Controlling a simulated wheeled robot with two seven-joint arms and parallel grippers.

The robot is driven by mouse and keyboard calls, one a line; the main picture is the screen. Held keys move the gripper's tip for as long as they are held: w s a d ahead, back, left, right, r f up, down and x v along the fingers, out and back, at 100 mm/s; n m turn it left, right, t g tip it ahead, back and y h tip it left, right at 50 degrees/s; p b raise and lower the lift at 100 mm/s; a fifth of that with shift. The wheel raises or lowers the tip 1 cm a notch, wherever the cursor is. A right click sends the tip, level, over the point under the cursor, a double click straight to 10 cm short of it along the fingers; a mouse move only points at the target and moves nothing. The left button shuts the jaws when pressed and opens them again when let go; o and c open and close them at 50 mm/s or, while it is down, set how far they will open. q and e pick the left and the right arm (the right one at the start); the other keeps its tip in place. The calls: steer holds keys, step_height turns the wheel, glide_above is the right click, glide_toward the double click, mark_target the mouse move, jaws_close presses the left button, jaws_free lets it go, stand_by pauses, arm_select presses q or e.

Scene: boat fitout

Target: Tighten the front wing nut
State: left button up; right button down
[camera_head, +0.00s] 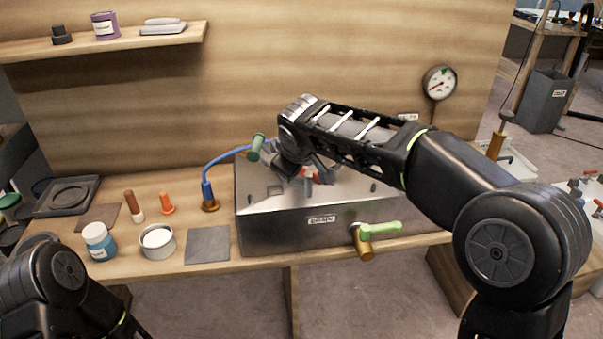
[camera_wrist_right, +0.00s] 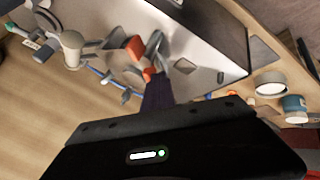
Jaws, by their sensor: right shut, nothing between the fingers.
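A steel box (camera_head: 320,233) with a label on its front stands on the bench. Small orange-red parts (camera_head: 327,177) show on its top, mostly hidden behind my right gripper (camera_head: 306,172); I cannot tell for sure that they are the front wing nut. In the right wrist view an orange part (camera_wrist_right: 135,47) lies close beside the fingers of my right gripper (camera_wrist_right: 160,60), over the steel top (camera_wrist_right: 205,45). That gripper is shut and empty. I cannot tell whether it touches the orange part. My left arm shows at the lower left, its gripper out of view.
A green-handled valve (camera_head: 380,229) sticks out of the box front. A blue hose (camera_head: 222,158) runs to its left. A blue jar (camera_head: 99,241), a white tin (camera_head: 158,241) and a grey square pad (camera_head: 208,245) stand left of the box. A gauge (camera_head: 439,83) is on the back panel.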

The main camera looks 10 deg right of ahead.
steer(key=shift+w+m+h, duration=0.25)
steer(key=shift+m+h, duration=0.25)
steer(key=shift+m, duration=0.3)
steer(key=shift+w+m+h, duration=0.3)
steer(key=shift+m+h, duration=0.3)
steer(key=shift+m, duration=0.4)
steer(key=shift+w+d+m+g+h+p, duration=0.1)
steer(key=shift+w+m+g+h+p, duration=0.15)
steer(key=shift+m, duration=0.3)
steer(key=shift+w+m+g+h+p, duration=0.1)
steer(key=shift+m+g+h+p, duration=0.2)
steer(key=shift+m, duration=0.25)
steer(key=shift+w, duration=0.1)
